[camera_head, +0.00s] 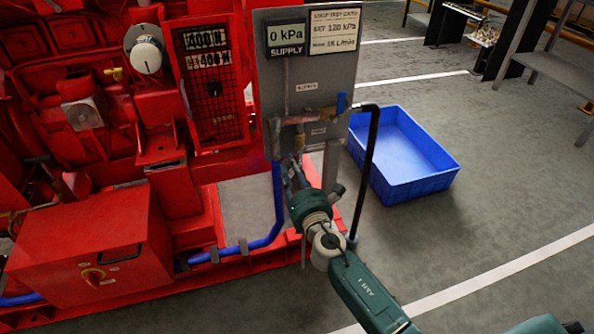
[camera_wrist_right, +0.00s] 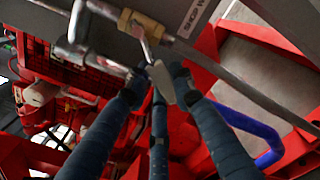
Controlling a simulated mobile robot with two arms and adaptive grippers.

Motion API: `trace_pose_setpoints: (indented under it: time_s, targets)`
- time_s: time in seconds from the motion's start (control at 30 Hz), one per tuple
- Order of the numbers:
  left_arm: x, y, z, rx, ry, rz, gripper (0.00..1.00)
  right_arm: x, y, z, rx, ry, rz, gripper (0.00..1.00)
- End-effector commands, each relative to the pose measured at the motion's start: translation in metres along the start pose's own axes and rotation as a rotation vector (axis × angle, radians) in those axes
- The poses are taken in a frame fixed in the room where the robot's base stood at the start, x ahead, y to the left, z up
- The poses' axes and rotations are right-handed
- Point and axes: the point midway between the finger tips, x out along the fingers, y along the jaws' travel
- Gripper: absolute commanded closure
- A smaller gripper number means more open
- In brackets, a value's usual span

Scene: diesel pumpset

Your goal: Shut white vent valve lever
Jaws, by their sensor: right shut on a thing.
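The white vent valve lever (camera_wrist_right: 161,84) hangs from a brass-coloured valve body (camera_wrist_right: 140,24) on the grey pipe in the right wrist view. My right gripper (camera_wrist_right: 160,78) is shut around the lever's lower end, its blue-grey fingers close on both sides. In the head view my right gripper (camera_head: 291,168) is at the pipework low on the grey panel. The lever is too small there to make out clearly. My left gripper is not in view.
The grey panel (camera_head: 275,88) carries a supply gauge (camera_head: 286,36) reading 0 kPa and a card (camera_head: 334,30). A dark hose (camera_head: 371,170) hangs right of my arm, beside a blue crate (camera_head: 430,182). Red machinery (camera_head: 85,235) fills the left. Open floor lies right.

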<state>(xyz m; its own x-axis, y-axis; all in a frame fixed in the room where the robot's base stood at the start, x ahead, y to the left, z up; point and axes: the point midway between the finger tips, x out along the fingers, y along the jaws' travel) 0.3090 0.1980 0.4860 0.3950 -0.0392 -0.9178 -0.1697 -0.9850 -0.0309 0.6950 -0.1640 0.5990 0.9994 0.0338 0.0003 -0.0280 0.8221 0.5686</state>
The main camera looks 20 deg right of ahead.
Motion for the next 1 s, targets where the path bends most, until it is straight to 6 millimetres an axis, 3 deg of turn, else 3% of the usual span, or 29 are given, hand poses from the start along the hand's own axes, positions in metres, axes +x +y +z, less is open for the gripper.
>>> trace_pose_setpoints:
  time_s: [0.27,0.5,1.0]
  targets:
    - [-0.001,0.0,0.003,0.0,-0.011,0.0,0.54,0.0,0.017,0.004,0.269,0.0,0.001,1.0]
    - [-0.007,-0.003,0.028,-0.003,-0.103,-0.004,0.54,0.0,0.029,0.01,0.496,0.001,0.001,1.0]
    - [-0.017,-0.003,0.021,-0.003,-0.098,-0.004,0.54,0.0,0.044,0.025,0.849,0.002,0.0,1.0]
